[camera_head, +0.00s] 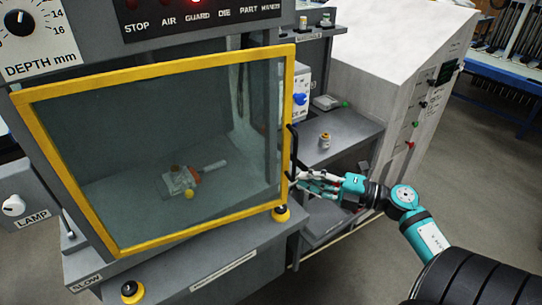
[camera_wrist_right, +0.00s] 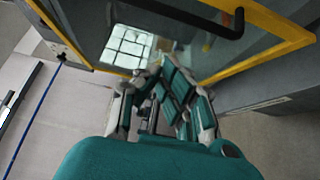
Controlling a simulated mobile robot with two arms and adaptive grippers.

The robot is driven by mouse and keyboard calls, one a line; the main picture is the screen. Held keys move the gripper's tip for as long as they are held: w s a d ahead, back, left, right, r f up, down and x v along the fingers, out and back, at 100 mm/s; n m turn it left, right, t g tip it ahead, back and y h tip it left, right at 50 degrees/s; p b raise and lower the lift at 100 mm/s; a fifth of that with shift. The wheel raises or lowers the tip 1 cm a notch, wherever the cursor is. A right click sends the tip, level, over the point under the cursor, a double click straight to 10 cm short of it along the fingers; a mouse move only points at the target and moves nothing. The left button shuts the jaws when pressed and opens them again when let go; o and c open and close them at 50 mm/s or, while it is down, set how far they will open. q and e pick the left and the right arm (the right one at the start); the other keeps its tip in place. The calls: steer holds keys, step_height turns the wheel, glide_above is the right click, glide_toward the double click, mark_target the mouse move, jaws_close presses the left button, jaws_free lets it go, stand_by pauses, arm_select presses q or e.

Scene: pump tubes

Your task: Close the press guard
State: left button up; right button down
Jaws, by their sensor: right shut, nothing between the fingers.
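The press guard (camera_head: 120,247) is a clear panel in a yellow frame across the front of the grey press. Whether it sits flush or slightly ajar, I cannot tell. Its black upright handle (camera_head: 291,150) is on the right side of the frame. My right gripper (camera_head: 302,180) is shut and empty, close to the guard's right edge near the lower end of the handle; contact is unclear. In the right wrist view, the shut fingers (camera_wrist_right: 157,72) point toward the yellow frame (camera_wrist_right: 270,65), with the black handle (camera_wrist_right: 190,14) above them. My left gripper is not in view.
Behind the panel, a small white and orange part (camera_head: 180,180) lies on the press bed. Open floor lies to the right.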

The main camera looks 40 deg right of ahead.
steer(key=w+a+p, duration=0.1)
steer(key=w, duration=0.2)
steer(key=w+a+p, duration=0.1)
steer(key=w+p, duration=0.1)
steer(key=w, duration=0.2)
steer(key=w+a+p, duration=0.1)
steer(key=w, duration=0.2)
steer(key=shift+w+a, duration=0.15)
steer(key=shift+w, duration=0.15)
